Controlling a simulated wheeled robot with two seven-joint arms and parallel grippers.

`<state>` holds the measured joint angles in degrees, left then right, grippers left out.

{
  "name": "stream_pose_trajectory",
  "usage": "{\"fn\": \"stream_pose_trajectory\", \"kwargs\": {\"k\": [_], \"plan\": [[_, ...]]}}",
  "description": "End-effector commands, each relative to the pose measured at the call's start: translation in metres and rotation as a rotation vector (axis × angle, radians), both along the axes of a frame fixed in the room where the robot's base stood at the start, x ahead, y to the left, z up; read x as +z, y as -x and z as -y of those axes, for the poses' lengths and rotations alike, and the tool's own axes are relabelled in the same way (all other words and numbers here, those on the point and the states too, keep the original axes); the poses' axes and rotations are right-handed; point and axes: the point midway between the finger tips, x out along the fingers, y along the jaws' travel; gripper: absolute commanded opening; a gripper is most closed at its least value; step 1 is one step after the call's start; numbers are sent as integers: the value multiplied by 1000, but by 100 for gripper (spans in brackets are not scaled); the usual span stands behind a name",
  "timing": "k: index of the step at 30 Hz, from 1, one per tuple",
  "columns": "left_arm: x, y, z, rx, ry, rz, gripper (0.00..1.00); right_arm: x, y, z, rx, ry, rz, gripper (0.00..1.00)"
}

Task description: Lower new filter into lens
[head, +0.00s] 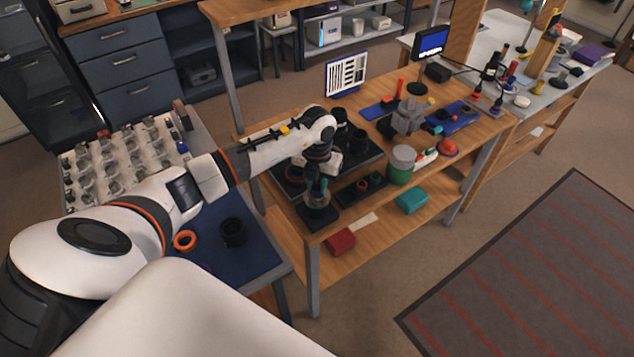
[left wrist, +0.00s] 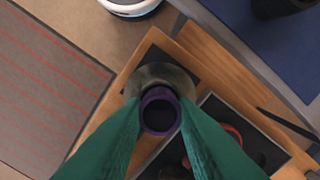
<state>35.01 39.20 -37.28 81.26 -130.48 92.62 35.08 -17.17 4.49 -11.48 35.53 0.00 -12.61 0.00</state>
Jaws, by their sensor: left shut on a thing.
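My left gripper (head: 316,178) points down over the near left corner of the wooden bench. In the left wrist view its two green fingers (left wrist: 160,108) are shut on a purple ring with a dark centre, the new filter (left wrist: 159,91). Behind the ring is a round grey-olive body, seemingly the lens (left wrist: 165,75), on a black square base. In the head view the lens (head: 316,201) stands on its black base (head: 320,220), below the gripper. I cannot tell whether the ring touches the lens. My right gripper is out of sight.
A dark tray (head: 352,177) with black and red parts lies beside the lens. A green-grey jar (head: 400,166) stands to the right. A blue mat (head: 262,250) holds an orange ring (head: 185,240) and a black cup (head: 233,232). The bench edge is close.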

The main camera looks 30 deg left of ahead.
Motion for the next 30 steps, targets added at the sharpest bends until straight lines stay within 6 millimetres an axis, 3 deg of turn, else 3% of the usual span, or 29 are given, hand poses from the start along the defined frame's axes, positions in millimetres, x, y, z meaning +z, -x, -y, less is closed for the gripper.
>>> {"fn": "stream_pose_trajectory", "kwargs": {"k": [23, 24, 28, 30], "plan": [[-3, 0, 0, 1, 0, 1, 5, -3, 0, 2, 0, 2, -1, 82], [-3, 0, 0, 1, 0, 1, 27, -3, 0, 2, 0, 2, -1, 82], [-3, 0, 0, 0, 0, 1, 49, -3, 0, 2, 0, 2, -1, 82], [-3, 0, 0, 0, 0, 1, 51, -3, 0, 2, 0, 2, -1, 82]]}}
